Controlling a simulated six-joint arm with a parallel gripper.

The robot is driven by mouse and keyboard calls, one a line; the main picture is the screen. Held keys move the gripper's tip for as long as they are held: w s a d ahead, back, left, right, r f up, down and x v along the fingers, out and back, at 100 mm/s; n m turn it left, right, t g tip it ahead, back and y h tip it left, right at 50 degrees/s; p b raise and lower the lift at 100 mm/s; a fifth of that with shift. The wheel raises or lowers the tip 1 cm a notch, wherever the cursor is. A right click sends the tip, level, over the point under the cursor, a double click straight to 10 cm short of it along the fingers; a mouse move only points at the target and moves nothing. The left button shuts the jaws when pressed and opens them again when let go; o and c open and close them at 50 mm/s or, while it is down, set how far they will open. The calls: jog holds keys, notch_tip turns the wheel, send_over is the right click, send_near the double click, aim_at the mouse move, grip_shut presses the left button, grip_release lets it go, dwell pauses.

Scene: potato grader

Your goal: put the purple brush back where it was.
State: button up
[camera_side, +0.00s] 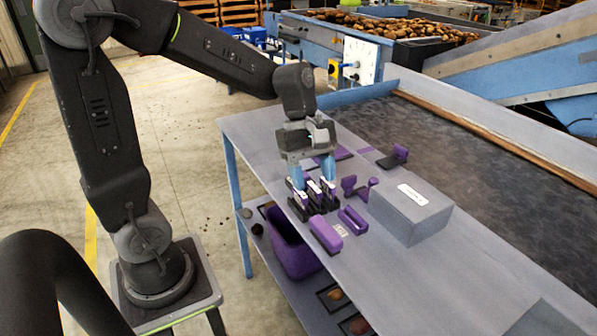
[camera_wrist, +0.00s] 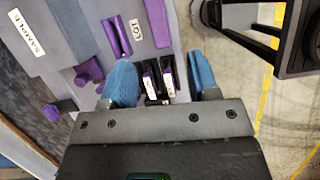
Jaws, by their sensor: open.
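My gripper (camera_side: 312,174) points down with its blue fingertips apart, low over a row of black holders (camera_side: 299,210) with purple parts and white labels. In the wrist view the open fingers (camera_wrist: 162,82) stand either side of narrow black pieces with purple strips and labels (camera_wrist: 170,84); I cannot tell whether they touch. A purple block (camera_side: 325,233) lies on the table in front of the row; it also shows in the wrist view (camera_wrist: 157,24). A slimmer purple piece (camera_side: 352,221) lies beside it. I cannot tell which purple piece is the brush.
A grey box (camera_side: 420,226) with a white label stands right of the row. Purple upright pieces (camera_side: 359,188) stand between. Another purple piece (camera_side: 396,156) is at the back edge of the table (camera_side: 255,137). A purple bin (camera_side: 287,250) sits on the shelf below.

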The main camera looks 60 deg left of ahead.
jog(key=s+d+r+m+t+y, duration=0.1)
jog(key=s+r+m+t+y, duration=0.3)
jog(key=s+m, duration=0.7)
jog(key=r+m+t, duration=0.1)
jog(key=m, duration=0.5)
jog(key=shift+d+r, duration=0.2)
